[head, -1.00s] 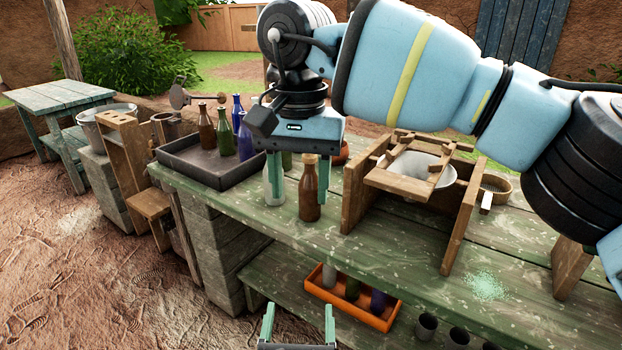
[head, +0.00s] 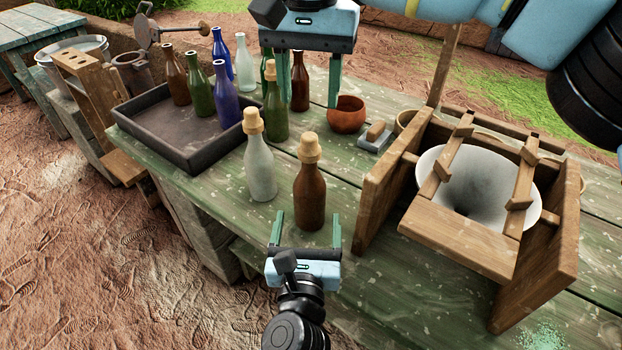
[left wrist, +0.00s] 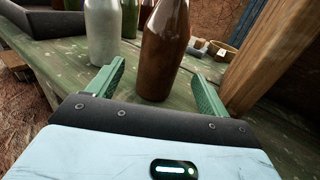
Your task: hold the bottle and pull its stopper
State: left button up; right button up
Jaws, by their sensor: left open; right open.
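A brown bottle (head: 309,198) with a pale cork stopper (head: 309,147) stands upright near the table's front edge. My left gripper (head: 308,215) is open and low in front of it, fingertips to either side of its lower body. The left wrist view shows the brown bottle (left wrist: 163,50) in line with the open jaws, not gripped; its stopper is out of that view. A whitish corked bottle (head: 260,172) stands just left, and a green corked bottle (head: 275,112) behind. My right gripper (head: 308,104) is open, fingers down, above and behind the brown bottle.
A dark tray (head: 158,148) with brown, green and blue bottles lies left. A wooden stand (head: 458,238) holding a white funnel bowl (head: 433,165) stands close on the right. An orange-brown bowl (head: 346,117) sits behind. The green table (head: 365,285) is bare at front.

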aim_at(310, 194)
jog(key=shift+s, duration=0.15)
pick_arm(q)
jog(key=shift+w, duration=0.25)
jog(key=w, duration=0.7)
jog(key=shift+w+d, duration=0.1)
jog(key=shift+d, duration=0.15)
